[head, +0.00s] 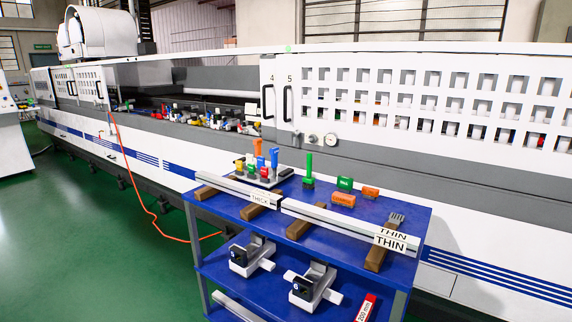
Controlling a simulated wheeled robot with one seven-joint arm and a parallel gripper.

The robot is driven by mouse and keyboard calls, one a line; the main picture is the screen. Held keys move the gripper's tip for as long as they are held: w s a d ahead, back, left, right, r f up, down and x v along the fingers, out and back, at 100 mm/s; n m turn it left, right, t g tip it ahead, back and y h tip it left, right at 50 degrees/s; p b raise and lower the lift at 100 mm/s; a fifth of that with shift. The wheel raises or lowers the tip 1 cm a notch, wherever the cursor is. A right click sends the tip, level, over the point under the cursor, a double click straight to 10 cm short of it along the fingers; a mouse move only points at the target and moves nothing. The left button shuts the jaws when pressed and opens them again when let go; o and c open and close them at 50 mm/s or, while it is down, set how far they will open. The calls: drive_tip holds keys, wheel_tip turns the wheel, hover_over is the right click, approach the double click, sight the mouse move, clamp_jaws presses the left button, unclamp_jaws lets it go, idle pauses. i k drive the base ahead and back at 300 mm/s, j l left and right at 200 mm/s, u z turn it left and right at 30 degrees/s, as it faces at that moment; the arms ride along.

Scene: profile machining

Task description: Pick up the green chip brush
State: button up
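A green upright item (308,169) with a tall thin handle and a wider base stands on the blue cart's top (375,205), behind the long grey bars. It looks like the green chip brush, though its bristles are too small to make out. A short green block (344,183) with pale lettering lies to its right, apart from it. My gripper is not in view.
Orange blocks (343,200) lie right of the brush. A small stand (262,178) with coloured tools is to its left. Grey bars (345,224) rest on wooden blocks (299,229) at the cart's front. The white machine (450,160) stands behind. Green floor (90,230) is open at left.

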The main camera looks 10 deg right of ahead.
sight(309, 181)
drive_tip(key=i+j+z, duration=0.15)
drive_tip(key=i+j, duration=0.25)
drive_tip(key=i+j+z, duration=0.15)
drive_tip(key=i+j, duration=0.25)
drive_tip(key=i+j+z, duration=0.15)
drive_tip(key=i+j, duration=0.15)
drive_tip(key=j, duration=0.3)
